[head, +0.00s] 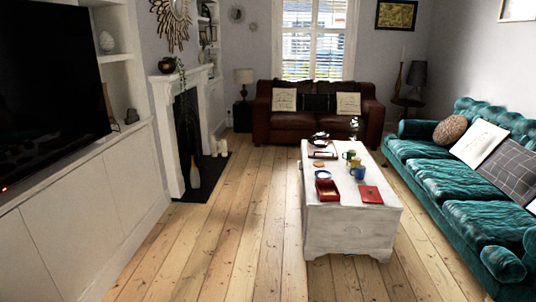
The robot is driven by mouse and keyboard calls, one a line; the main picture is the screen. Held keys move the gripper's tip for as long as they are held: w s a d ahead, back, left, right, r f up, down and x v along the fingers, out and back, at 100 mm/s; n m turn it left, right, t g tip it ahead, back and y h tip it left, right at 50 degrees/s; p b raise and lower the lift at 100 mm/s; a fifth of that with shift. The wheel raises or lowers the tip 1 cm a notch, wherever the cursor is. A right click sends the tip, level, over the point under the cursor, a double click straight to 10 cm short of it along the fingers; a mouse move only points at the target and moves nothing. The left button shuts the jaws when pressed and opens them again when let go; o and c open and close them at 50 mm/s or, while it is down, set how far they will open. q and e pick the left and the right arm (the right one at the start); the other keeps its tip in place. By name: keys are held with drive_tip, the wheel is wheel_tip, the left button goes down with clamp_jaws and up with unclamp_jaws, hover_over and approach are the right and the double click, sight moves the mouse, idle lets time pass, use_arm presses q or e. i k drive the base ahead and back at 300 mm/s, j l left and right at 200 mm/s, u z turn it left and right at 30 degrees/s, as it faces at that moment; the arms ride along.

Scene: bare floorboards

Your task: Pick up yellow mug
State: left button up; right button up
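Small mugs stand on the white chest-like coffee table (340,215), right of the middle of the head view. A blue mug (359,172) is nearest. Just behind it is a small green and yellowish cluster (351,158), which looks like mugs close together. It is too small to tell clearly which part is a yellow mug. Neither of my grippers is in view.
A red tray (327,190) and a red book (371,195) lie on the table's near end. A teal sofa (440,170) stands right, a dark red sofa (290,120) behind. Bare floorboards (240,230) are clear between the table and the left-hand cabinets (90,210).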

sight(354, 164)
drive_tip(key=i+u, duration=0.1)
drive_tip(key=i, duration=1.65)
drive_tip(key=i+j+z, duration=0.1)
drive_tip(key=i+z, duration=0.25)
drive_tip(key=i, duration=0.25)
drive_tip(key=i+j+z, duration=0.3)
drive_tip(key=i, duration=0.25)
drive_tip(key=i+j+z, duration=0.35)
drive_tip(key=i, duration=0.2)
